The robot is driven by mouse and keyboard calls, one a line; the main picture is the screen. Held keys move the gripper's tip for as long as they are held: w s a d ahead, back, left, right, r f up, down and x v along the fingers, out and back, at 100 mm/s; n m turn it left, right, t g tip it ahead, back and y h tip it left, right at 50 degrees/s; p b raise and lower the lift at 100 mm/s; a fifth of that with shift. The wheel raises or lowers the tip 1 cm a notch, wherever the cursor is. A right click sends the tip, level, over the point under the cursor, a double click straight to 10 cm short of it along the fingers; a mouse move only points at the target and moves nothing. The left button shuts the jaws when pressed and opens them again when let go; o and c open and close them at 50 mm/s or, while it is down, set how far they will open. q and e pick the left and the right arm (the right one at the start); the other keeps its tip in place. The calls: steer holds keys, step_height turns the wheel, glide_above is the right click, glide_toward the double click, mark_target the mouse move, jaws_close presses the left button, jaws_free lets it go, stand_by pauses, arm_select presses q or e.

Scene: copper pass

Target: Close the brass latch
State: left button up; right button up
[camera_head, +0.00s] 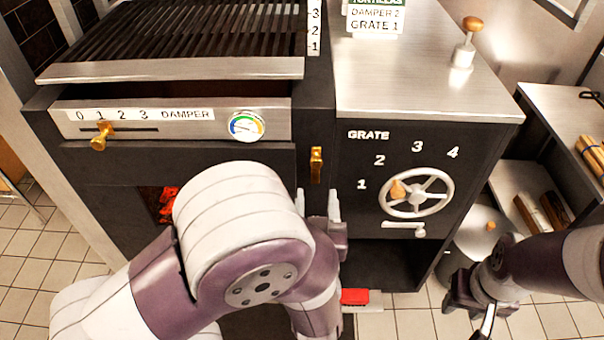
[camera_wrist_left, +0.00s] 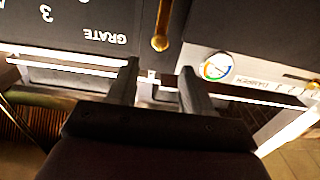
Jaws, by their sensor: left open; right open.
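The brass latch (camera_head: 316,164) is a small upright gold piece on the dark front of the grill, between the damper panel and the grate panel. It also shows in the left wrist view (camera_wrist_left: 161,28), at the top centre. My left gripper (camera_head: 318,205) is open and empty just below the latch in the head view. In the left wrist view its two fingers (camera_wrist_left: 158,88) point toward the dark front, apart from the latch. My right gripper (camera_head: 468,318) is open at the lower right, far from the latch. My left arm hides part of the grill's lower front.
A damper slider with a brass knob (camera_head: 101,136) and a round gauge (camera_head: 246,125) sit left of the latch. A grate handwheel (camera_head: 416,193) is on the right. Red embers (camera_head: 167,204) glow at lower left. A red block (camera_head: 355,296) lies low, and a metal bin (camera_head: 478,245) stands right.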

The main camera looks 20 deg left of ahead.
mark_target(316, 163)
arm_select(q)
steer(key=b+x, duration=0.1)
steer(key=x, duration=0.9)
steer(key=shift+w, duration=0.35)
jaws_close()
